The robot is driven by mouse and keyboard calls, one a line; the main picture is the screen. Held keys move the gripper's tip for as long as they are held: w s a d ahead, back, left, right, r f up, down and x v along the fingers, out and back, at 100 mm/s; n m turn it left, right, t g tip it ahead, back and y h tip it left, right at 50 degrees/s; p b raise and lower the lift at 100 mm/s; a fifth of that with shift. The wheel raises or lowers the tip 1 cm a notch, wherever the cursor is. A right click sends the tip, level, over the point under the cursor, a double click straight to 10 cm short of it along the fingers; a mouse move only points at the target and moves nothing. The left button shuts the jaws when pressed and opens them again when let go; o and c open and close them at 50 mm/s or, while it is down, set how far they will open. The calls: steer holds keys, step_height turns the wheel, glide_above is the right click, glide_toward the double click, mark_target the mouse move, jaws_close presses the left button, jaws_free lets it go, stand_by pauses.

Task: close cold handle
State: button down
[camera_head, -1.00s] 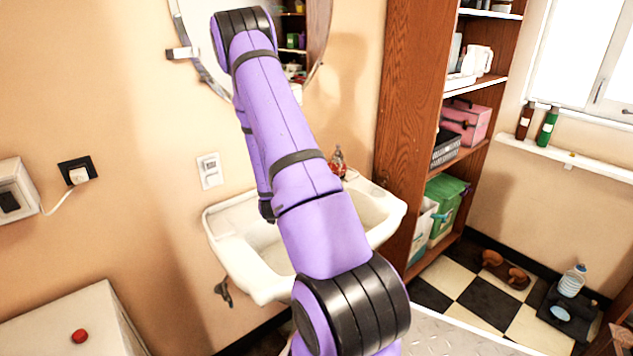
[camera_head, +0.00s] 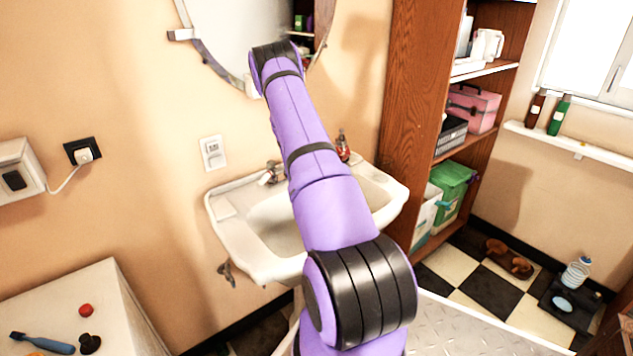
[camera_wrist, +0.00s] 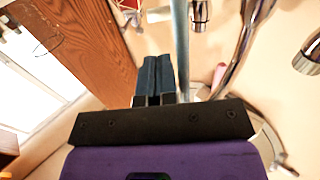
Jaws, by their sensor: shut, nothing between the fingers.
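The white basin (camera_head: 228,238) is on the wall, partly covered by my arm in the head view. A metal tap fitting (camera_head: 270,173) stands at its back left, just left of my arm. I cannot tell which handle is the cold one or how it is turned. My gripper is hidden behind my arm in the head view. In the wrist view my gripper (camera_wrist: 156,62) is shut and empty, its dark fingers side by side. A grey-blue rod stands just right of the fingertips in that view.
A red bottle (camera_head: 342,147) stands at the basin's back right. The round mirror (camera_head: 222,50) hangs above. The brown shelf unit (camera_head: 413,110) stands close to the right. Shiny metal fittings (camera_wrist: 310,55) show in the wrist view. A white counter (camera_head: 75,290) is at lower left.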

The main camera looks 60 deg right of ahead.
steer(key=x, duration=1)
steer(key=shift+d+n+t+y, duration=0.3)
steer(key=shift+d+n+t, duration=0.2)
steer(key=shift+t, duration=0.3)
steer(key=shift+d, duration=0.25)
